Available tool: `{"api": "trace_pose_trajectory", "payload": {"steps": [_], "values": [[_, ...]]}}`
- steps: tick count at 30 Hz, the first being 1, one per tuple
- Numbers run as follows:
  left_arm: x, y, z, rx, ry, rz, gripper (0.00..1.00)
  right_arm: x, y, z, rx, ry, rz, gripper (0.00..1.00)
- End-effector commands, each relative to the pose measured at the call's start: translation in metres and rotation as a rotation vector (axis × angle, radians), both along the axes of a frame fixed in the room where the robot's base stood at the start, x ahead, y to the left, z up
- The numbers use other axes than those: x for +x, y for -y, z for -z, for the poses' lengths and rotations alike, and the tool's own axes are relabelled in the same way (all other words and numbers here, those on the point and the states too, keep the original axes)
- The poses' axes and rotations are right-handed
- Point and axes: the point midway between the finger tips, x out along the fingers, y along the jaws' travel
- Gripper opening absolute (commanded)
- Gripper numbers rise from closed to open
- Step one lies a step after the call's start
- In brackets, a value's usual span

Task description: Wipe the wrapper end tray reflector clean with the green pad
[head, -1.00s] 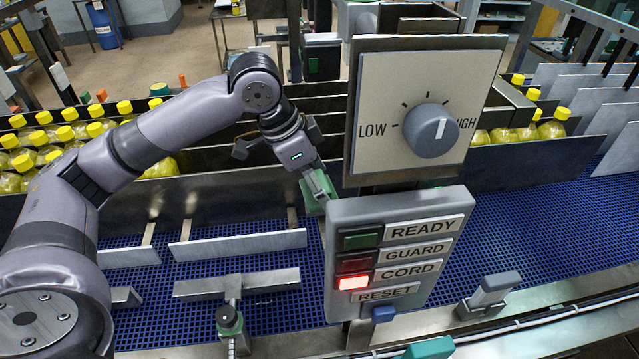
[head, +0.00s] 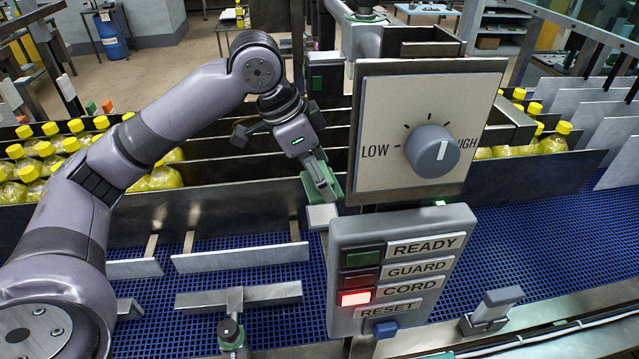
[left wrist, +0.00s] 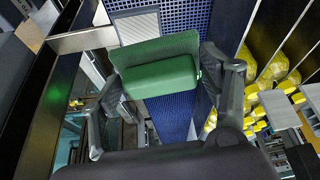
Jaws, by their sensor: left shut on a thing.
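My left gripper (head: 318,176) is shut on the green pad (head: 334,186), behind the left edge of the button panel. In the left wrist view the pad (left wrist: 158,77) sits between the two fingers. A small pale grey ribbed plate (head: 320,214), which looks like the tray reflector, shows just below the pad. It also shows past the pad in the left wrist view (left wrist: 136,27). The pad overlaps the plate's edge in both views; I cannot tell whether they touch. No dirt can be made out at this size. My right gripper is not in view.
The button panel (head: 402,268), with its CORD lamp lit red, and the dial board (head: 395,95) stand close to the right of the gripper. Blue conveyor mesh (head: 255,270) lies below, with metal bars across it. Yellow-capped bottles (head: 40,155) stand behind.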

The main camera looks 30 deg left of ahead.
Motion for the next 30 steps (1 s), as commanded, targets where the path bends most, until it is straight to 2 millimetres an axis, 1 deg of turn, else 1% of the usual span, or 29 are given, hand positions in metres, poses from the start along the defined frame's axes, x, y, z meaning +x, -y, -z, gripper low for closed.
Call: {"api": "trace_pose_trajectory", "payload": {"steps": [3,16,27,30], "values": [[0.0,0.0,-0.008,0.0,0.001,0.0,0.42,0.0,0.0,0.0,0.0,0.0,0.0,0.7],[0.0,0.0,-0.012,-0.001,0.002,0.001,0.42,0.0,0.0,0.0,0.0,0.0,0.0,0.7],[0.002,0.0,-0.044,-0.006,0.013,-0.003,0.42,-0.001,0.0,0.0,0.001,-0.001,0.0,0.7],[0.003,0.0,-0.045,-0.008,0.015,-0.006,0.42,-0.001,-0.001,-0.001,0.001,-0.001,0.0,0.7]]}}
